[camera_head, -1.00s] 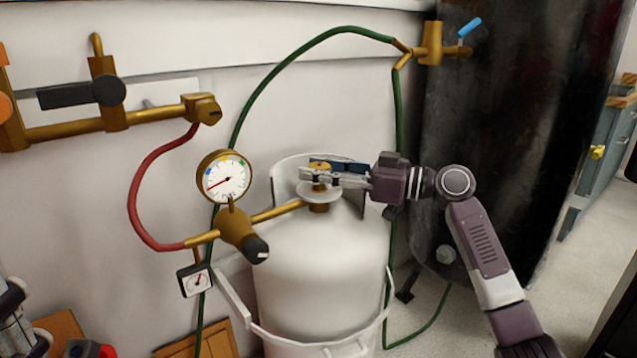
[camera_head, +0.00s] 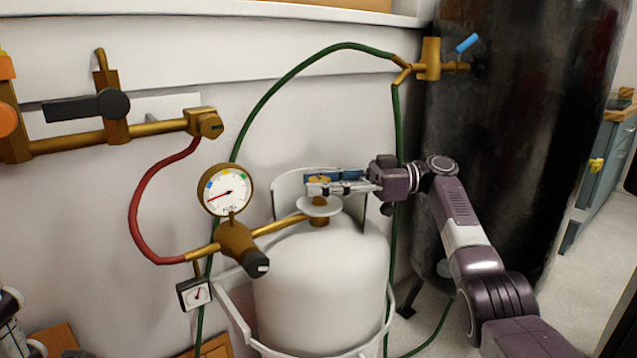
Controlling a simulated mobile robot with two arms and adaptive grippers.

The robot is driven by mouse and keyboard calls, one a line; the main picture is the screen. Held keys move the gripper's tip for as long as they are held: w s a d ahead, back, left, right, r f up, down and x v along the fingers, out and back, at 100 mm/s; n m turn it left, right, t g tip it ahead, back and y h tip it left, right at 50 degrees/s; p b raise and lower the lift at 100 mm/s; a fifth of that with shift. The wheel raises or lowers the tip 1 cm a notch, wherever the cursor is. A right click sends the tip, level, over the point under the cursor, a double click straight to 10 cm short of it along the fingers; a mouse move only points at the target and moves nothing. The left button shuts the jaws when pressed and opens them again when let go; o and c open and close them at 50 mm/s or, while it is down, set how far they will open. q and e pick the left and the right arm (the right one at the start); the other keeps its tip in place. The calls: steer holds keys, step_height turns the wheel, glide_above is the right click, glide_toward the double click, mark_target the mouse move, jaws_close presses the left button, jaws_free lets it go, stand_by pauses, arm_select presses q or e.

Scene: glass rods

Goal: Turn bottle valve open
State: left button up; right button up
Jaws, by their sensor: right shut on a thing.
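The white gas bottle (camera_head: 320,285) stands upright against the wall.
A red hose (camera_head: 134,214) and a green hose (camera_head: 262,100) run near the bottle. A brass pipe with a black handle (camera_head: 75,109) is on the left wall. A dark cylinder (camera_head: 500,150) with a blue-handled tap (camera_head: 467,43) stands behind my right arm.

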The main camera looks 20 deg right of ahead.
steer(key=shift+w+d+r+g, duration=0.15)
steer(key=shift+w+d+g, duration=0.05)
steer(key=shift+d+g, duration=0.1)
steer(key=shift+s+a+n+g+y, duration=0.2)
steer(key=shift+n+g+y, duration=0.1)
steer(key=shift+n+g, duration=0.15)
steer(key=o, duration=1.2)
steer(key=shift+c, duration=0.2)
steer(key=shift+f, duration=0.2)
steer(key=shift+w, duration=0.1)
steer(key=shift+w+d+f+m+t, duration=0.15)
steer(key=shift+w+d+m+t, duration=0.1)
steer(key=shift+m+t, duration=0.4)
steer(key=shift+s+a+m+t, duration=0.25)
steer(key=shift+m+t, duration=0.05)
steer(key=shift+t, duration=0.6)
